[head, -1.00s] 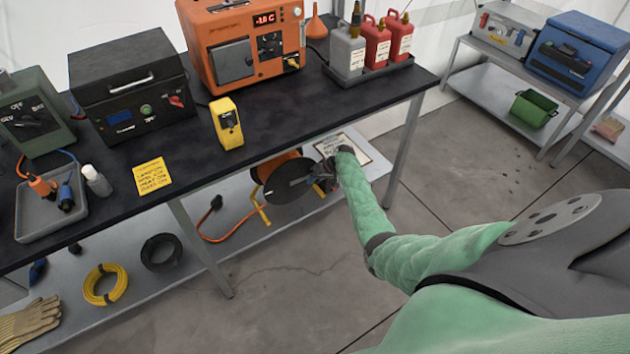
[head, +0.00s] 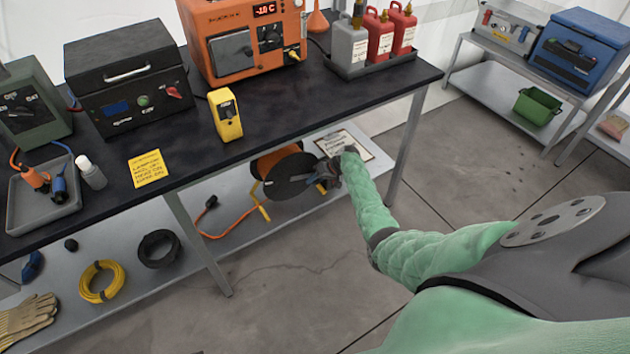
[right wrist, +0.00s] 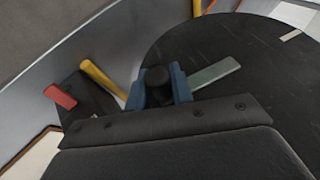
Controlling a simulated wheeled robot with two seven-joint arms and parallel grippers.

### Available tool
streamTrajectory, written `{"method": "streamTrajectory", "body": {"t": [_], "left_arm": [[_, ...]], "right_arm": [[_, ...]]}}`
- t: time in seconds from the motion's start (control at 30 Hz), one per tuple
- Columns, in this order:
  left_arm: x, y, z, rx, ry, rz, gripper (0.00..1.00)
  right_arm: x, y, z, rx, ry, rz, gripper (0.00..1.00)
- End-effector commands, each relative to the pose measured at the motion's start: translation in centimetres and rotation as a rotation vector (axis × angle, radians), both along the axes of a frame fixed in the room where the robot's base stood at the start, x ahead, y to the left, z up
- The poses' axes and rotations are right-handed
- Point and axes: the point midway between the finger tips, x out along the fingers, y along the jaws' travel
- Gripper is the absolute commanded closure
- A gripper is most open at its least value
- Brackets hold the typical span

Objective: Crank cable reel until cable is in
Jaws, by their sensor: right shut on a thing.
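The cable reel (head: 288,177) stands on the lower shelf under the dark workbench, with a black round side disc, an orange drum and yellow frame legs. Its orange cable (head: 236,229) lies loosely on the shelf to the left and ends in a black plug (head: 211,202). My right gripper (head: 322,179) is at the right edge of the disc. In the right wrist view its blue fingers (right wrist: 158,88) are shut on the black crank knob (right wrist: 157,80), beside the disc face (right wrist: 240,65). My left gripper is in neither view.
A printed sheet (head: 342,146) lies on the shelf behind my right gripper. A bench leg (head: 200,240) stands left of the cable. A yellow coil (head: 102,282) and a black coil (head: 158,249) lie farther left. The workbench top (head: 290,112) overhangs the reel. The floor in front is clear.

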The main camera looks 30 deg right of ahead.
Motion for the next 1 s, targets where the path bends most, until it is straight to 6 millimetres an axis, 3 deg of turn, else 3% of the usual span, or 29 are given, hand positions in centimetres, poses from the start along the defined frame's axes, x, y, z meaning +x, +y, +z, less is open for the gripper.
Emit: {"method": "streamTrajectory", "body": {"t": [0.2,0.23,0.3,0.33,0.67,1.0], "left_arm": [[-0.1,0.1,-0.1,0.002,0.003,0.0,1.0],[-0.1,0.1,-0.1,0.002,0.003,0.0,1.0],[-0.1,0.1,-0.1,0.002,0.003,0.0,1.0],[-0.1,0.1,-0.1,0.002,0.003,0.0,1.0],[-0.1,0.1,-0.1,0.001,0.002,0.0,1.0],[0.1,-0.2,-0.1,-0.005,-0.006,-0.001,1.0]], "right_arm": [[-0.3,0.0,-0.3,0.0,0.005,0.001,1.0],[-0.3,0.0,-0.3,0.0,0.005,0.001,0.71],[-0.2,0.0,-0.3,0.0,0.005,0.001,0.58],[-0.2,0.0,-0.3,0.0,0.005,0.001,0.55],[-0.2,-0.2,0.1,-0.001,0.001,0.0,0.55],[-1.9,-2.8,3.5,-0.002,0.0,-0.001,0.55]]}}
